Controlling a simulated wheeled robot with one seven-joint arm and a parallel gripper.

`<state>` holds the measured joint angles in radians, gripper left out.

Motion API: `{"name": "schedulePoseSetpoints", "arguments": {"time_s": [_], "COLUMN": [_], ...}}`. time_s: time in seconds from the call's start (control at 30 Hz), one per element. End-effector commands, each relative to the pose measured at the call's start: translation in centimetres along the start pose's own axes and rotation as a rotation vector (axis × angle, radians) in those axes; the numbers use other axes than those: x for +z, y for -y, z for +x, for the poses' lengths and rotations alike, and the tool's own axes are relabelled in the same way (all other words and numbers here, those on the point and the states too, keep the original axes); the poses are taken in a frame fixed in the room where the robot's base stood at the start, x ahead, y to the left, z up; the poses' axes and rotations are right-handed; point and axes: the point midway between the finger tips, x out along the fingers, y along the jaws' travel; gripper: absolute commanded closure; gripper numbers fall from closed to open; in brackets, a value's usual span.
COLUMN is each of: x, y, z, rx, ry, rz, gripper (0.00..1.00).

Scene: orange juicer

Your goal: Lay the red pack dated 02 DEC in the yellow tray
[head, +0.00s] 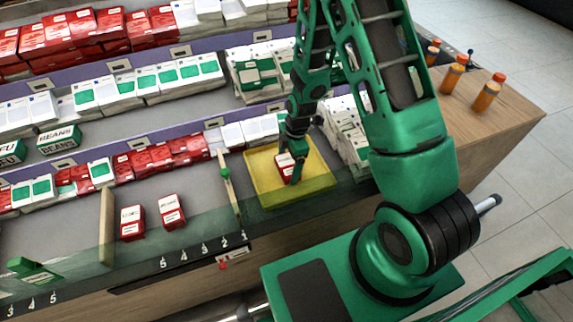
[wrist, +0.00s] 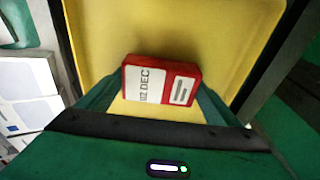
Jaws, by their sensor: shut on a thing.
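The red pack (wrist: 160,80) has a white label that reads 02 DEC in the wrist view. My gripper (wrist: 158,100) is shut on it, with a green finger on each side. The yellow tray (wrist: 100,30) lies behind and below the pack in that view. In the head view my gripper (head: 290,160) points down inside the outline of the yellow tray (head: 262,185), and the red pack (head: 284,168) shows at its tip. I cannot tell whether the pack touches the tray floor.
White boxes (head: 346,135) stand close to the tray's right. Stocked shelves rise behind. Orange bottles (head: 487,92) stand on the wooden counter at right.

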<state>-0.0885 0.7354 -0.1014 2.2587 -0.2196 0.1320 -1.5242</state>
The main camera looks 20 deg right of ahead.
Motion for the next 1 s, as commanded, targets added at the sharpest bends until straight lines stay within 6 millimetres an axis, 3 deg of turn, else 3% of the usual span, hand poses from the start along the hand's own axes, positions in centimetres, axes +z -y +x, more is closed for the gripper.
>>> {"name": "schedulePoseSetpoints", "arguments": {"time_s": [0.07,0.1,0.13,0.53,1.0], "x": [0.0,0.0,0.0,0.0,-0.1], "y": [0.0,0.0,0.0,-0.1,-0.1], "z": [0.2,0.2,0.1,-0.8,-8.5], "rx": [0.000,0.000,0.000,0.002,0.004], "ry": [0.000,0.000,0.000,0.000,0.000], "rz": [0.000,0.000,0.000,0.000,-0.001], "gripper": [0.45,0.07,0.00,0.00,0.00]}}
